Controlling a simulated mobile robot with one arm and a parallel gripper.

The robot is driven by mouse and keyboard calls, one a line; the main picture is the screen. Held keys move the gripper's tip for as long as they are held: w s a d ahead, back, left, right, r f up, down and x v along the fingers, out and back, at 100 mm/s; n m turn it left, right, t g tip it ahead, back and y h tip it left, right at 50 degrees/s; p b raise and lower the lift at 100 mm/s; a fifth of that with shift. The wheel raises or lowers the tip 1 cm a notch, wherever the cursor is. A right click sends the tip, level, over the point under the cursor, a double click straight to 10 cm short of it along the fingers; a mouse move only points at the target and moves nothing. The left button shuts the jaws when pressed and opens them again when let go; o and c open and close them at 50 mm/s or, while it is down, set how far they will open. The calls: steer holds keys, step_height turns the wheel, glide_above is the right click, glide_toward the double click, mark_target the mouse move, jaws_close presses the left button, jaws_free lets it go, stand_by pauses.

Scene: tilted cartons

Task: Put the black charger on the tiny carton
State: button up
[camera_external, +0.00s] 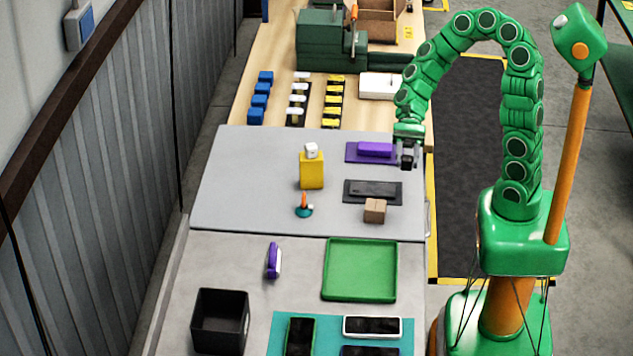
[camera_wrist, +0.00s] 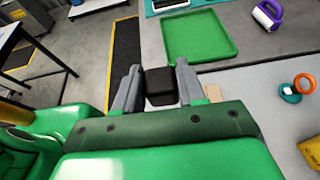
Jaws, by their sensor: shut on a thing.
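My gripper (camera_external: 407,150) is shut on the black charger (camera_external: 406,162), a small black block, and holds it at the right edge of the grey table. In the wrist view the charger (camera_wrist: 160,86) sits between the two grey fingers. The tiny carton (camera_external: 375,210) is a small tan cardboard box on the grey surface, nearer the camera and a little left of my gripper. It looks slightly turned, and nothing lies on its top. In the wrist view a bit of tan carton (camera_wrist: 213,93) shows beside the right finger, the rest hidden.
A dark mat with a black device (camera_external: 373,188) lies just behind the carton. A purple block (camera_external: 375,149) lies on a purple mat left of my gripper. A yellow box (camera_external: 311,170) bears a white block. A green tray (camera_external: 360,270) lies nearer the camera.

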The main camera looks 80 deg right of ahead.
steer(key=s+r, duration=0.2)
steer(key=s, duration=0.3)
glide_above(375, 204)
steer(key=s, duration=0.2)
steer(key=shift+g, duration=0.4)
steer(key=f, duration=0.8)
steer(key=shift+w+d+f, duration=0.1)
steer(key=shift+w+d, duration=0.1)
steer(key=shift+w, duration=0.05)
steer(key=shift+w+a+f, duration=0.1)
steer(key=shift+w+f, duration=0.6)
steer(key=shift+f, duration=0.15)
steer(key=shift+w+f, duration=0.1)
steer(key=shift+f, duration=1.5)
steer(key=shift+f, duration=0.15)
steer(key=o, duration=1.1)
steer(key=shift+c, duration=0.2)
